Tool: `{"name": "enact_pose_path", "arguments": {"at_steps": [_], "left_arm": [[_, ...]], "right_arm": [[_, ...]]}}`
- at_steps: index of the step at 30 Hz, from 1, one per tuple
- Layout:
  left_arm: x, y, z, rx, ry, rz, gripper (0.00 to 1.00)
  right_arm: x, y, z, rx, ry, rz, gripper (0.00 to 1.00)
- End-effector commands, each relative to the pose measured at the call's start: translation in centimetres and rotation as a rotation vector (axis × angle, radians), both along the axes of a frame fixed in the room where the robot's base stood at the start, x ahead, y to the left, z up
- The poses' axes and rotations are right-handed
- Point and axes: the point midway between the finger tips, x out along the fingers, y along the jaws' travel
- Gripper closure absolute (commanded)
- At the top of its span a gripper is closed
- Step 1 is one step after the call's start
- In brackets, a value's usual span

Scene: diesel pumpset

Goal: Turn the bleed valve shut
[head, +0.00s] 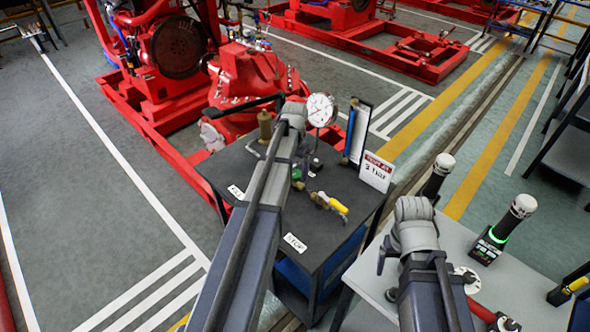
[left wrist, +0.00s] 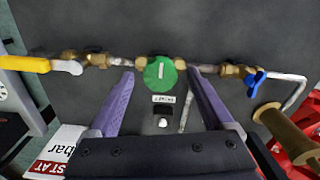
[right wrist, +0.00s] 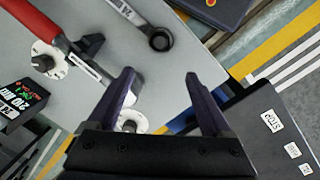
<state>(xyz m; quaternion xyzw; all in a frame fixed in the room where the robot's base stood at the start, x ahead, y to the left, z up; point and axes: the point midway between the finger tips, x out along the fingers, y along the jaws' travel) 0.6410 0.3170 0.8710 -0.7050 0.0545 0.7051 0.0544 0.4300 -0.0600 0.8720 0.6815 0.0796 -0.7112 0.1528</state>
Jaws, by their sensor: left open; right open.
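A green round knob (left wrist: 160,73) with a pale mark across its face sits on a brass body in a pipe line over the dark bench top (left wrist: 225,28). It also shows in the head view (head: 297,174), partly hidden by my left arm. I cannot read its small label (left wrist: 164,99). My left gripper (left wrist: 160,75) is open, its purple fingers on either side just below the knob in the left wrist view, with visible gaps. Contact cannot be judged. My right gripper (right wrist: 160,77) is open and empty near the edge of the light grey table (head: 525,290).
A yellow lever (left wrist: 25,64) and a blue handle (left wrist: 256,84) flank the knob on the same line. A gauge (head: 321,110) and a sign (head: 376,172) stand on the bench. A wrench (right wrist: 135,15) and a red-handled tool (right wrist: 35,28) lie on the grey table.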

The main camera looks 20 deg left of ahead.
Motion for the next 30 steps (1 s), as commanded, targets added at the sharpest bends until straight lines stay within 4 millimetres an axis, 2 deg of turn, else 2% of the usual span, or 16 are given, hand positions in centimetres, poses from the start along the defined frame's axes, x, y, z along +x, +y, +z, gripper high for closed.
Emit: {"name": "enact_pose_path", "arguments": {"at_steps": [15, 19, 30], "left_arm": [[0.0, 0.0, 6.6, 0.000, 0.000, 0.000, 0.15], [0.0, 0.0, 7.2, 0.000, 0.000, -0.001, 0.15], [0.0, 0.0, 7.1, 0.000, 0.000, -0.001, 0.15]], "right_arm": [[0.0, 0.0, 6.6, 0.000, 0.000, 0.000, 0.16], [0.0, 0.0, 7.2, 0.000, 0.000, 0.000, 0.16], [0.0, 0.0, 7.1, 0.000, 0.000, 0.000, 0.16]]}}
